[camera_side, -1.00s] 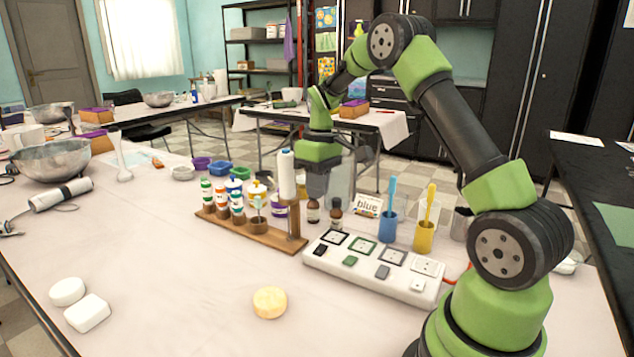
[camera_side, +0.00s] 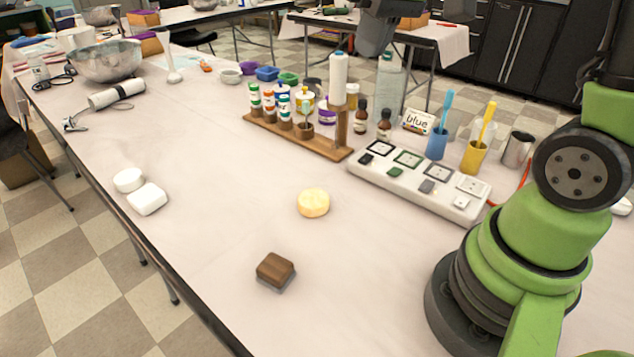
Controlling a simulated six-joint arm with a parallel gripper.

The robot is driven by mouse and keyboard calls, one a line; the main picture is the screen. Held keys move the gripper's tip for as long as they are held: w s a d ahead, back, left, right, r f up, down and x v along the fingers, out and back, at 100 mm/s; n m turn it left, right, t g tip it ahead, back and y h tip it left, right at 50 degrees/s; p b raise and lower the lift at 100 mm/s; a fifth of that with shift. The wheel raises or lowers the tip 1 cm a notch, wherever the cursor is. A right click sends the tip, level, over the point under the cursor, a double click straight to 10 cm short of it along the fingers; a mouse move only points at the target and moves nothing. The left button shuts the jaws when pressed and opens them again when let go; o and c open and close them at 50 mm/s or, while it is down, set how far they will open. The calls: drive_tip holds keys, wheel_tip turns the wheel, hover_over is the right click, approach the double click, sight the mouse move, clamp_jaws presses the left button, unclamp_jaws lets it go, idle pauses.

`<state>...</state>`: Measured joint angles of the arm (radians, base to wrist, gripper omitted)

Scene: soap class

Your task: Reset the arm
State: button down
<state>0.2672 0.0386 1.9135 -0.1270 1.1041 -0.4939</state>
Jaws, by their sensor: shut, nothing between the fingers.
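My gripper (camera_side: 374,45) shows at the top edge, dark grey, above and behind the bottle rack. It is shut and empty, clear of the table and apart from every object. Most of my arm above it is cut off by the top of the frame. My green and black base and lower links stand at the right.
A wooden rack (camera_side: 325,147) holds several small bottles, with a tall white bottle (camera_side: 338,82) at its end. A white switch panel (camera_side: 455,205), a blue cup (camera_side: 437,145) and a yellow cup (camera_side: 474,157) stand nearby. A yellow soap (camera_side: 313,203), white soaps (camera_side: 147,199) and a brown block (camera_side: 275,271) lie in front.

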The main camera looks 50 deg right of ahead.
drive_tip(key=s+a+m+t, duration=0.1)
drive_tip(key=s+a+t, duration=0.1)
drive_tip(key=s+a, duration=0.2)
drive_tip(key=s+a+r+m+t+y, duration=0.1)
drive_tip(key=s+a+t, duration=0.1)
drive_tip(key=s, duration=0.6)
drive_tip(key=shift+s+a+r, duration=0.3)
drive_tip(key=shift+a, duration=0.6)
idle(1.3)
